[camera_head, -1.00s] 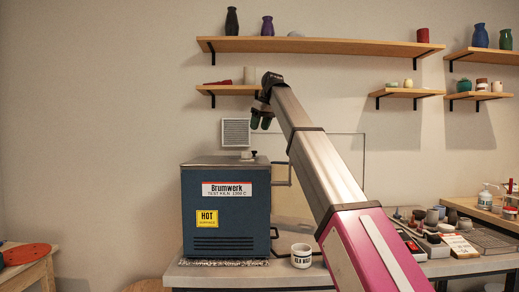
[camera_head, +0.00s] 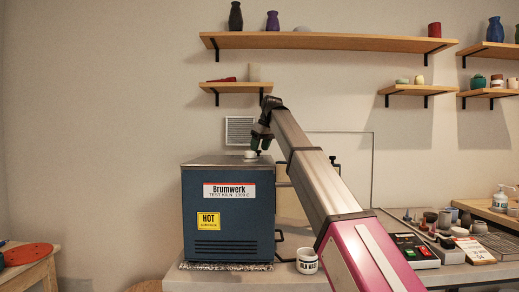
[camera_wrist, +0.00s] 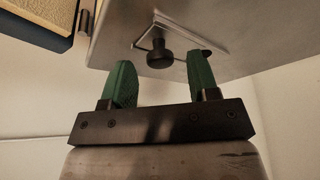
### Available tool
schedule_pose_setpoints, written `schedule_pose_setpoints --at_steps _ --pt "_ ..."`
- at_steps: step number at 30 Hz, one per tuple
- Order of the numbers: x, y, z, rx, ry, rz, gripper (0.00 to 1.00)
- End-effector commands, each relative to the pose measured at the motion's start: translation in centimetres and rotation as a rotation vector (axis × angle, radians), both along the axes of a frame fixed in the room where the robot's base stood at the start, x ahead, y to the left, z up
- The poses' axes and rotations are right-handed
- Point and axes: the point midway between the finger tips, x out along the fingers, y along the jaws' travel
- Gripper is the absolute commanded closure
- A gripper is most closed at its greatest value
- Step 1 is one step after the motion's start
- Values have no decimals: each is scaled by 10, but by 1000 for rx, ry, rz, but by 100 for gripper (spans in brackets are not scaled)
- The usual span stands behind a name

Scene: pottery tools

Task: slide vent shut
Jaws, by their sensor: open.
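The blue kiln (camera_head: 228,218) stands on the bench, with a grey metal top. A small pale round piece (camera_head: 250,155) sits on that top near its right side. In the wrist view, a black knob (camera_wrist: 160,54) stands on the metal top (camera_wrist: 240,45) beside a thin pale square outline, which seems to be the vent. My gripper (camera_head: 260,146) is just above the top at the right. Its two green fingers are apart; in the wrist view my gripper (camera_wrist: 159,64) shows the knob between and beyond the fingertips, not clearly touched. Whether the vent is open is unclear.
A wall grille (camera_head: 239,130) is behind the kiln. A low shelf (camera_head: 235,87) hangs above it. Tools and jars crowd the bench's right side.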

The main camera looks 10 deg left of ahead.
Motion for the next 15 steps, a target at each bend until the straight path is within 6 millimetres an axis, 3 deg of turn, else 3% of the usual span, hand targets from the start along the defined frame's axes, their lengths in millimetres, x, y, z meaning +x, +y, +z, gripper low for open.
schedule_pose_setpoints --at_steps 12,13,15 --pt "2 3 -8 0 -1 0 45" --pt "2 3 -8 0 -1 0 49" --pt "2 3 -8 0 -1 0 71"
